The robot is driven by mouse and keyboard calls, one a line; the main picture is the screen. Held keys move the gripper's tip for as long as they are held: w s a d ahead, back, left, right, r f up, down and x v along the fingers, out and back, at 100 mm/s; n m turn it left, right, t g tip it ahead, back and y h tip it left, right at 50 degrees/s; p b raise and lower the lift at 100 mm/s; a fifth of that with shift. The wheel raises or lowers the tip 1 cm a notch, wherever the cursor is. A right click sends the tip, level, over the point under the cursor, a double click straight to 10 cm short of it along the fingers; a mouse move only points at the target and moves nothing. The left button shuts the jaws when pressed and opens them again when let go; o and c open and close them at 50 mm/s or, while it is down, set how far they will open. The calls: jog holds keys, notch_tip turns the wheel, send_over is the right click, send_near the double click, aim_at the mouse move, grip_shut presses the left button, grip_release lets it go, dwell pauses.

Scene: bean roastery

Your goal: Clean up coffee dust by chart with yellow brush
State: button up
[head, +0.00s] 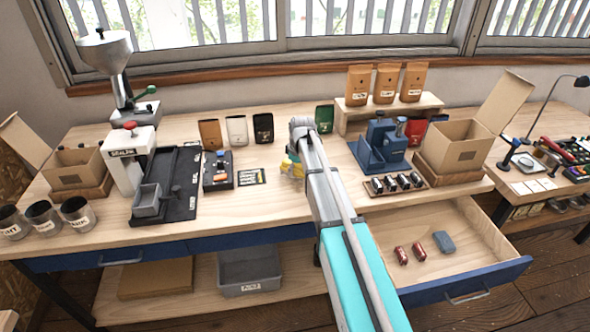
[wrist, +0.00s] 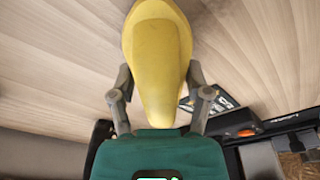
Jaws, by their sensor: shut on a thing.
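My gripper (head: 297,158) is shut on the yellow brush (wrist: 157,45), holding it over the middle of the workbench. In the wrist view the brush lies between the two fingers of my gripper (wrist: 160,88) and points away from the palm. In the head view only a bit of the yellow brush (head: 288,168) shows beside my arm. The chart (head: 250,177), a small dark printed card, lies flat on the bench just left of the brush. Part of it shows behind the right finger in the wrist view (wrist: 222,101). I cannot make out coffee dust; my arm hides some bench.
Left of the chart are a black box (head: 218,172) and a black tray (head: 185,205) with a grey bin (head: 147,201). Right of my arm are a blue press (head: 383,147) and a capsule rack (head: 396,187). An open drawer (head: 480,283) juts out front right. Bench front-centre is clear.

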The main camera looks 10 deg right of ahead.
aim_at(302, 191)
jog(key=shift+f+b, duration=0.55)
jog(key=shift+s, duration=0.1)
jog(key=shift+s+r, duration=0.15)
jog(key=shift+s, duration=1.7)
jog(key=shift+s, duration=0.1)
jog(key=shift+s, duration=1.85)
jog(key=shift+d, duration=0.15)
jog(key=shift+d, duration=0.65)
